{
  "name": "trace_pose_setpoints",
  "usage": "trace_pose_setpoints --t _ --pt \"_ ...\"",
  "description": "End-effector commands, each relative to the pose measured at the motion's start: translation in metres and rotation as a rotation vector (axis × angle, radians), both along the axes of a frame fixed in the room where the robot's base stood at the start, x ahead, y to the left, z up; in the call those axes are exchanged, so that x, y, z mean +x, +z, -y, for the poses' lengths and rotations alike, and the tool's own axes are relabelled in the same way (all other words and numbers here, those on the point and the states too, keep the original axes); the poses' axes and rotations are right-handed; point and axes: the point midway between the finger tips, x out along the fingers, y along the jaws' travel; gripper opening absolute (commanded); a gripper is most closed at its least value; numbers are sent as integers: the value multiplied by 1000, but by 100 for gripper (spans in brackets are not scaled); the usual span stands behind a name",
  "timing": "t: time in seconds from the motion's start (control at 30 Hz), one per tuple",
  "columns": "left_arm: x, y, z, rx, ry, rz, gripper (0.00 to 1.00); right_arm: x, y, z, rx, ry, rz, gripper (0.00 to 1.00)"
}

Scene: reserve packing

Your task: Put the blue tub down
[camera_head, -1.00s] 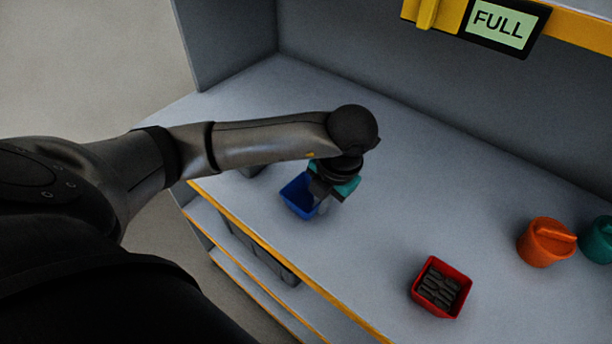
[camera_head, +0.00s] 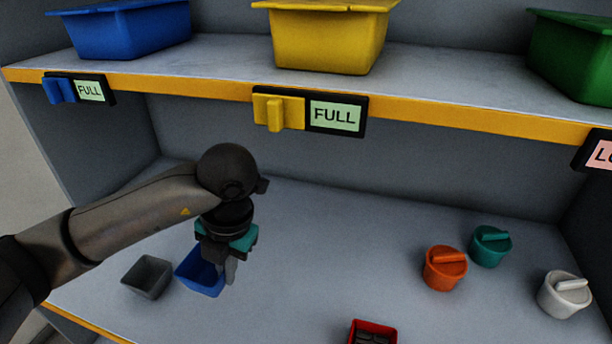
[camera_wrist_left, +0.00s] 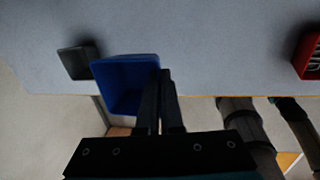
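The blue tub (camera_head: 200,280) is an open, square tub at the left of the lower shelf top in the head view. It also shows in the left wrist view (camera_wrist_left: 118,88), looking empty. My left gripper (camera_head: 222,268) points down at the tub's right side. In the left wrist view its fingers (camera_wrist_left: 160,90) are close together on the tub's right wall, one inside and one outside. It is shut on that wall. I cannot tell whether the tub's base touches the shelf. My right gripper is not in view.
A grey tub (camera_head: 147,277) stands just left of the blue one. A red tub (camera_head: 384,325) with dark pieces is at the front. Orange (camera_head: 444,270), teal (camera_head: 489,247) and white (camera_head: 563,296) lidded pots stand right. The middle is clear. An upper shelf (camera_head: 420,105) overhangs.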

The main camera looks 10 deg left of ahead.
Motion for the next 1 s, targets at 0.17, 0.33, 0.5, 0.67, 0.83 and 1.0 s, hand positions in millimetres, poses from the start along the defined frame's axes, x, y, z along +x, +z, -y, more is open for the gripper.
trace_pose_setpoints --t 0.17,0.33,0.5,0.67,0.83,1.0 --pt "-1 -1 2 0 -101 0 0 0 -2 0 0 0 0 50" --pt "-2 -1 7 0 -355 0 0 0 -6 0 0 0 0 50" --pt "-3 0 12 0 -654 0 0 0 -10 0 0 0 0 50" --pt "-4 1 16 2 -926 1 0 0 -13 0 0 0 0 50" --pt "-6 2 21 0 -1210 1 0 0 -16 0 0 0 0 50" --pt "-7 4 26 1 -1486 1 0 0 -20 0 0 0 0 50"
